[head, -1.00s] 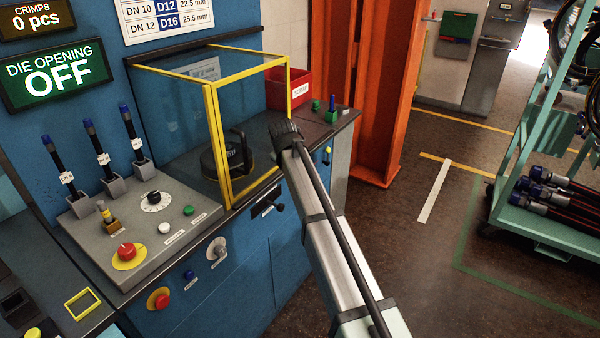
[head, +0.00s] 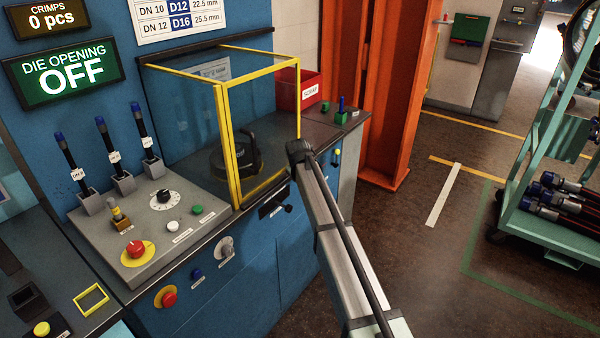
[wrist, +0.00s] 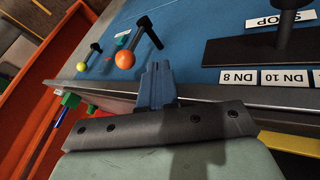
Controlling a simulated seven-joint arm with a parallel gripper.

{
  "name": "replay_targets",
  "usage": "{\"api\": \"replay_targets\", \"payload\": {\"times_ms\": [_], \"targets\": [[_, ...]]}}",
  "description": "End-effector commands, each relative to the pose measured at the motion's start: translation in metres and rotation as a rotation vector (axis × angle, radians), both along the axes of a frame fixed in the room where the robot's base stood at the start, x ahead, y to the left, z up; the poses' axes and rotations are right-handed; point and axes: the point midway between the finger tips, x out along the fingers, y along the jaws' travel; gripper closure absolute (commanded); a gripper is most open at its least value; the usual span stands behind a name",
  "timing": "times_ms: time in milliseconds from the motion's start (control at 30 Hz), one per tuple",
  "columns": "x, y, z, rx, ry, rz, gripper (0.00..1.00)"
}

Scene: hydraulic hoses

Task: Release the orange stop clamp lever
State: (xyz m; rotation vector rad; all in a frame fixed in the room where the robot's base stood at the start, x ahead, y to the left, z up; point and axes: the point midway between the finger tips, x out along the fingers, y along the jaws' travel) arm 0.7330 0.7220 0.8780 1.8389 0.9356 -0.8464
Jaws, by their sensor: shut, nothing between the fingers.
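An orange ball knob (wrist: 125,59) on a dark lever shows in the wrist view, on a blue cabinet face (wrist: 205,35), up and left of my fingers. A second lever with a yellow-green ball (wrist: 80,67) stands to its left. My gripper (wrist: 157,72) has its blue fingers together and empty, apart from the orange knob. In the head view my arm's dark end (head: 298,152) is at the front right of the blue machine; my fingers and the orange knob are hidden there.
A STOP label (wrist: 272,22) lies by a black fixture (wrist: 265,50). A yellow-framed guard (head: 222,140) and an orange column (head: 385,110) stand close.

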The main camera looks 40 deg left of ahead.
Motion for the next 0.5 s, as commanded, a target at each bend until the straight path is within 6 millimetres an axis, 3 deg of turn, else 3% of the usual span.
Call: {"api": "replay_targets", "payload": {"times_ms": [200,500], "targets": [[0.023,-0.005,-0.003,0.0,0.0,-0.001,1.0],[0.03,-0.007,-0.005,0.0,0.0,-0.001,1.0]]}}
